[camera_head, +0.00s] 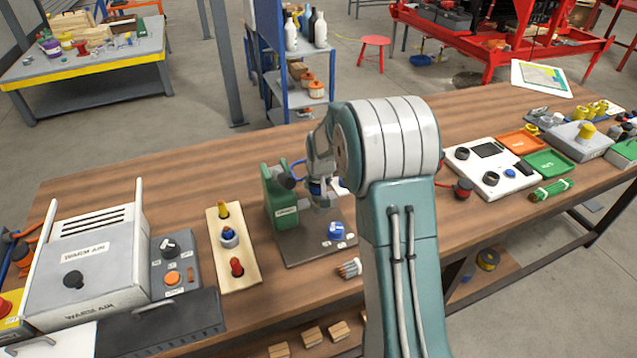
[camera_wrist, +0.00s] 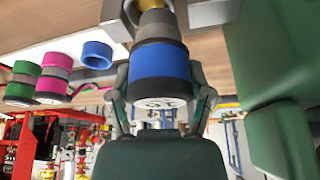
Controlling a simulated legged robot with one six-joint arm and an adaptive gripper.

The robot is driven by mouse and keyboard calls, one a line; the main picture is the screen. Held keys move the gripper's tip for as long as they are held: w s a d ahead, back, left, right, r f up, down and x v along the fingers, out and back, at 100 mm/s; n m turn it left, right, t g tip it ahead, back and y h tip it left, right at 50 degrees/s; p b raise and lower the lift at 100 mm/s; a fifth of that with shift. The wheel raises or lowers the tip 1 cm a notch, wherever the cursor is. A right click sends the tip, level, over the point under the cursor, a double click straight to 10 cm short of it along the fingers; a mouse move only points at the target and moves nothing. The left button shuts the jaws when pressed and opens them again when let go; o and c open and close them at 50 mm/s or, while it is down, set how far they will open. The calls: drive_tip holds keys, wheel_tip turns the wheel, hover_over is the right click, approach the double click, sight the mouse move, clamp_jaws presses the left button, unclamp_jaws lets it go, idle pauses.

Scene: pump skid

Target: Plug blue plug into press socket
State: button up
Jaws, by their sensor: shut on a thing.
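The blue plug (camera_wrist: 160,68) is in my gripper (camera_wrist: 163,17) in the wrist view. It has a wide blue band, grey and brass parts above it and a pale marked end face. My gripper's grey fingers are shut on it from both sides. In the head view my gripper (camera_head: 322,192) is over the press plate, beside the green press (camera_head: 281,197), and a bit of blue shows there. My own arm hides part of this area. I cannot make out the press socket clearly, nor whether the plug touches it.
A wooden board (camera_head: 246,268) with yellow, blue-grey and red pegs stands left of the press. A blue knob (camera_head: 336,230) is on the press plate (camera_head: 300,249). A warm-air machine (camera_head: 88,262) is at far left. A white panel (camera_head: 488,166) and trays lie to the right.

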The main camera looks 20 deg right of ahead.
drive_tip(key=shift+a, duration=0.35)
drive_tip(key=shift+d, duration=0.1)
drive_tip(key=shift+d, duration=0.75)
drive_tip(key=shift+d, duration=0.1)
drive_tip(key=shift+f, duration=0.9)
drive_tip(key=o, duration=1.3)
drive_tip(key=shift+d, duration=0.1)
drive_tip(key=shift+v, duration=5.95)
